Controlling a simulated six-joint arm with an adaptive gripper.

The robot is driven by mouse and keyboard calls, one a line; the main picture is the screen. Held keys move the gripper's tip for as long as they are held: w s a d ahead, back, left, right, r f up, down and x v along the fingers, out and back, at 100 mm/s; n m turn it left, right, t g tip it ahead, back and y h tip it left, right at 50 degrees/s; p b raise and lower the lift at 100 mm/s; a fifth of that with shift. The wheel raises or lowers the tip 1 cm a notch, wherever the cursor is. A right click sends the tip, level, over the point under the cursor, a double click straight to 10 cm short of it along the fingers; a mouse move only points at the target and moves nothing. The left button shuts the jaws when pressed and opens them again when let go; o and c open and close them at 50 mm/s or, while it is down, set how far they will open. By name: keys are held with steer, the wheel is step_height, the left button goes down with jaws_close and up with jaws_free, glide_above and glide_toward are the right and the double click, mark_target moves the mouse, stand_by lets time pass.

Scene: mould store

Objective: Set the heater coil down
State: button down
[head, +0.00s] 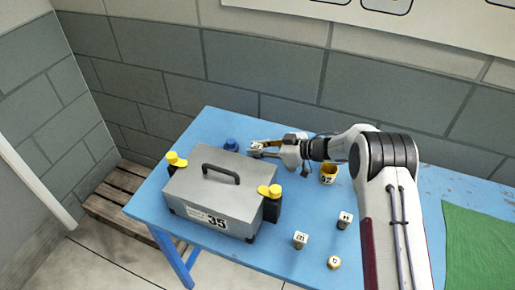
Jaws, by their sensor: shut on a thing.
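My gripper (262,149) is at the end of the arm that comes in from the right, just behind the grey box-shaped mould (212,186). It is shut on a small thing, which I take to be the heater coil. The thing is mostly hidden by the fingers, and its shape is too small to make out. I cannot tell whether it touches the blue table (290,264).
The mould has a black handle, yellow-topped posts and a label "35". A blue piece (231,145) is left of my gripper. A green cloth (478,248) lies far right.

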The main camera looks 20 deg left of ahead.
steer(key=shift+f, duration=0.1)
steer(key=c, duration=1.9)
jaws_free()
steer(key=shift+d+r, duration=0.35)
steer(key=shift+d, duration=0.2)
steer(key=shift+v, duration=1.05)
steer(key=shift+a+r, duration=0.1)
steer(key=shift+r, duration=3.35)
